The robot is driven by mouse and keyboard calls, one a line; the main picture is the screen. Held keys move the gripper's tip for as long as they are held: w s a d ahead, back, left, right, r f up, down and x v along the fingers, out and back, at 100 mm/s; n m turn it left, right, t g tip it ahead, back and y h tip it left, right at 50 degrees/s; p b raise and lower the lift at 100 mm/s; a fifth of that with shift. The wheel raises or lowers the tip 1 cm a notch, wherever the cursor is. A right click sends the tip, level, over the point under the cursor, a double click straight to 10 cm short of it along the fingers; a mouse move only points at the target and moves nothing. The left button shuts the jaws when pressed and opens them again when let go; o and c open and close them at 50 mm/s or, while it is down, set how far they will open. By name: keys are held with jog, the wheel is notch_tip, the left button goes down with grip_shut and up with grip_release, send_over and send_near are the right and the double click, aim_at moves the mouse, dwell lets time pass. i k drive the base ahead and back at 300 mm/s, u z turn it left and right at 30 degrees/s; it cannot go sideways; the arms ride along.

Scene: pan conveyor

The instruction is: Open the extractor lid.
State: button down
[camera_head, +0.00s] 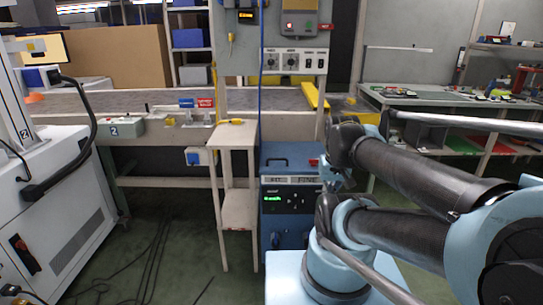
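The extractor (290,200) is a blue box with a dark front panel, a small green display and a pale label strip. It stands on the floor near the middle of the view. Its blue top (288,158) carries a dark handle and appears closed. A red part sits at the top's right end. My arm reaches in from the right, and its wrist is just right of the extractor. My gripper (333,180) seems to hang below the wrist, close to the extractor's right side in the picture. Its fingers are too small and overlapped to read, and contact is unclear.
A narrow wooden stand (238,135) is immediately left of the extractor. A grey post with a control panel (294,60) rises behind it. The conveyor (175,103) runs across the back. A white machine (60,190) is at left. Cables lie on the green floor.

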aim_at(276, 157)
jog(key=u, duration=1.9)
jog(key=k, duration=1.2)
jog(key=z, duration=1.85)
jog(key=i, duration=1)
jog(key=u, duration=0.05)
